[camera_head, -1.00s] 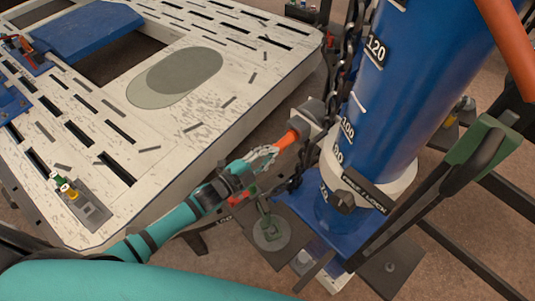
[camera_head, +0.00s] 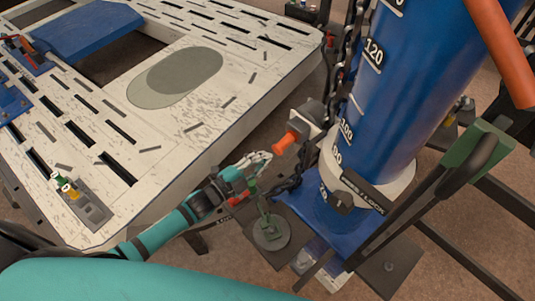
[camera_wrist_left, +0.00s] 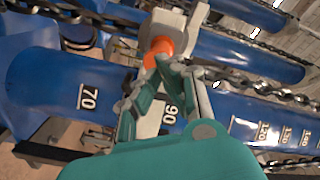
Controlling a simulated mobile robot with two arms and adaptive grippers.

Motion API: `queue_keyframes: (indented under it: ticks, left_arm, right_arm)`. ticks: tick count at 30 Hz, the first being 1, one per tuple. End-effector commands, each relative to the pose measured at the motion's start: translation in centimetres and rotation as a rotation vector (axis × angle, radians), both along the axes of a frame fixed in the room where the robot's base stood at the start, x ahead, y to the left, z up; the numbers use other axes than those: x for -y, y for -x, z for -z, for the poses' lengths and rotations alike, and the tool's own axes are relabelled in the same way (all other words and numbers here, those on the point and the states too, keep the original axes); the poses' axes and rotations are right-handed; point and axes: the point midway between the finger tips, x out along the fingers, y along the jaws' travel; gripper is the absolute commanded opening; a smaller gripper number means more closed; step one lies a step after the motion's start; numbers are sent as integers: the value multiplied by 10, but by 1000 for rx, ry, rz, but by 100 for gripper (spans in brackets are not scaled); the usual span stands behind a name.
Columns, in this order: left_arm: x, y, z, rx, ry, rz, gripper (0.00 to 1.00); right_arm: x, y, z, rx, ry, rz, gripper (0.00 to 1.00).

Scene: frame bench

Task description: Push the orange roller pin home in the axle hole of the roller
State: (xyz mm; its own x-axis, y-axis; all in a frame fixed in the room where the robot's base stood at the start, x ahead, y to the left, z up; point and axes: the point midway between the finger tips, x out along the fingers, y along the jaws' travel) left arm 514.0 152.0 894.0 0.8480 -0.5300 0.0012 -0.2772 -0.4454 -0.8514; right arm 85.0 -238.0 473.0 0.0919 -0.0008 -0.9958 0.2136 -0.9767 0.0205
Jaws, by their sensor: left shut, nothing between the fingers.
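The orange roller pin (camera_head: 286,141) sticks out toward the lower left from a pale block with a dark grey round part, probably the roller (camera_head: 312,111), beside the blue column. Its flared orange head faces my left gripper (camera_head: 267,156). That gripper is shut and empty, its fingertips just below and left of the pin head, with a small gap in the head view. In the left wrist view, the pin head (camera_wrist_left: 159,46) is right beyond the closed fingertips (camera_wrist_left: 168,64), which overlap its lower edge. The axle hole is hidden. My right gripper is not in view.
The blue column (camera_head: 382,100) with printed numbers and a white collar stands right of the pin. A dark chain (camera_head: 345,60) hangs along it. A green-ended lever (camera_head: 478,145) is at right. The pale slotted bench (camera_head: 200,125) lies left.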

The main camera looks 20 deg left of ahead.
Motion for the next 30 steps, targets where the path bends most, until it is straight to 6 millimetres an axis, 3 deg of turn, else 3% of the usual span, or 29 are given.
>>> queue_keyframes:
  ticks: [5,18,30]
  left_arm:
    - [-10,17,2,-4,-1,0,0]
    - [-53,88,2,-4,-1,1,0]
    - [-62,97,5,-13,1,-6,0]
  right_arm:
    - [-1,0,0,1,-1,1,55]
    - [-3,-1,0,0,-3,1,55]
    - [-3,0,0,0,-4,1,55]
